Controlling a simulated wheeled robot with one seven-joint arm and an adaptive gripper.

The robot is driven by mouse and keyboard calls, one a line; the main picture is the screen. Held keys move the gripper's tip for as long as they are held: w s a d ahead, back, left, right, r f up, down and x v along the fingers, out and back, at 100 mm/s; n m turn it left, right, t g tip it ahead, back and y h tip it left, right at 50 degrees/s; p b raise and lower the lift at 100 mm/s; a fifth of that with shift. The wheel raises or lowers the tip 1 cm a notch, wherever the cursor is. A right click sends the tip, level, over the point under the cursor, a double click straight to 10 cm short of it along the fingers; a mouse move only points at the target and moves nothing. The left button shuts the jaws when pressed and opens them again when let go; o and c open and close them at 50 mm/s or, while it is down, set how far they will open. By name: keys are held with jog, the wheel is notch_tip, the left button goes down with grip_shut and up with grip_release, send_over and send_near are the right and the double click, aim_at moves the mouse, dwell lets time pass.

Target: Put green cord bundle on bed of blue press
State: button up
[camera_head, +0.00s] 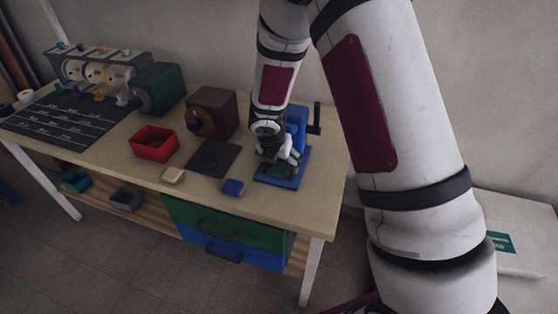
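The blue press (298,118) stands near the right end of the workbench, with its black handle at the right and a flat blue bed (297,179) at its front. My gripper (282,163) points down in front of the press, just over the bed. A small dark green thing, likely the green cord bundle (280,170), shows right under the fingertips at the bed. The fingers partly cover it. I cannot tell whether they grip it or whether it rests on the bed.
On the workbench (310,212) are a blue block (233,187), a cream block (173,176), a dark mat (213,158), a red tray (154,144), a brown box (211,112) and a green machine (158,88). Drawers (225,225) hang below.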

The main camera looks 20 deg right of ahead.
jog(key=shift+r+p, duration=0.55)
jog(key=shift+r, duration=0.05)
jog(key=p+v, duration=0.2)
jog(key=v, duration=1)
jog(key=s+d+r+m, duration=0.3)
jog(key=s+r+m, duration=0.3)
jog(key=r+m, duration=0.15)
jog(key=s+d+r+m, duration=0.3)
jog(key=s+r+m, duration=0.3)
jog(key=r+m, duration=0.15)
jog(key=s+a+r+m+y, duration=0.1)
jog(key=s+r+m, duration=0.1)
jog(key=s+m, duration=0.5)
jog(key=s+a+r+m+t+y, duration=0.1)
jog(key=s+a+r+m, duration=0.1)
jog(key=s+m, duration=0.4)
jog(key=s+r, duration=0.1)
jog(key=s, duration=0.2)
jog(key=shift+s+r+m+y, duration=0.25)
jog(key=shift+s+m+y, duration=0.1)
jog(key=shift+m+y, duration=0.05)
